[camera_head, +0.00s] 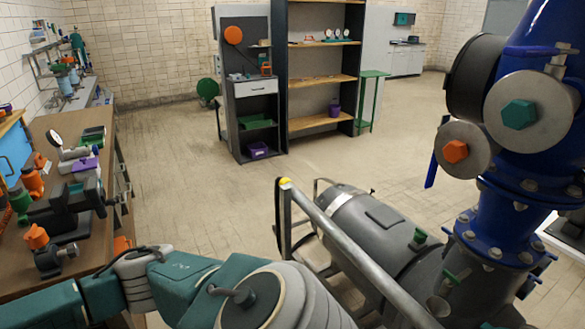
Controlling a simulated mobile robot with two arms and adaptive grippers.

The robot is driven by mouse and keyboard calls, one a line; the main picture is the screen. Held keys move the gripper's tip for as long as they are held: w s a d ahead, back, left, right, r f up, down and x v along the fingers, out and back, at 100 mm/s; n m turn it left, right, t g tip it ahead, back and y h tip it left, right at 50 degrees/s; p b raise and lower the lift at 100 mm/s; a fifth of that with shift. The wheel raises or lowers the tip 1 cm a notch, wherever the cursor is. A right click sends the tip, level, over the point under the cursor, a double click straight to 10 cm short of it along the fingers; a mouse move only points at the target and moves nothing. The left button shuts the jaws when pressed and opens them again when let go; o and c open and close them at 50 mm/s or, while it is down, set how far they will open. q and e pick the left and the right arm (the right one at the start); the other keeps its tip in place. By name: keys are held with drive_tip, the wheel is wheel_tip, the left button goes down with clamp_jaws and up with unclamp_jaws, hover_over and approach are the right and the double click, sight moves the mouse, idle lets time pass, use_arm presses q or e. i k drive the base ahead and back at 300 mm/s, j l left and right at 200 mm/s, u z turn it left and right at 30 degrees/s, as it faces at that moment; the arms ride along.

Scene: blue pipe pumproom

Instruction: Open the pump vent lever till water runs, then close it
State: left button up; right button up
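The dark grey pump body (375,240) lies at the lower right, behind a grey metal rail (350,255). A small green fitting (420,236) sits on top of it, and another green handle-like part (457,276) is near the blue flanged pipe (505,215). A thin blue lever-like piece (431,170) hangs left of the pipe. I cannot tell which part is the vent lever, and no running water shows. My teal and grey arm crosses the bottom of the view, apart from the pump. Neither gripper shows in the view.
A workbench (122,165) with tools and orange-topped parts runs along the left wall. A dark shelf unit (282,85) and a green stand (372,74) stand at the back. The tiled floor (185,190) between is clear. Large round valve parts (535,90) crowd the right.

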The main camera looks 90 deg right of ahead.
sight(451, 279)
drive_tip(key=l+z, duration=0.1)
drive_tip(key=z, duration=0.85)
drive_tip(key=l+z, duration=0.1)
drive_tip(key=z, duration=0.35)
drive_tip(key=i+z, duration=0.1)
drive_tip(key=z, duration=0.35)
drive_tip(key=l+z, duration=0.1)
drive_tip(key=z, duration=0.4)
drive_tip(key=i+z, duration=0.1)
drive_tip(key=z, duration=0.8)
drive_tip(key=i+z, duration=0.1)
drive_tip(key=z, duration=0.4)
drive_tip(key=i, duration=0.5)
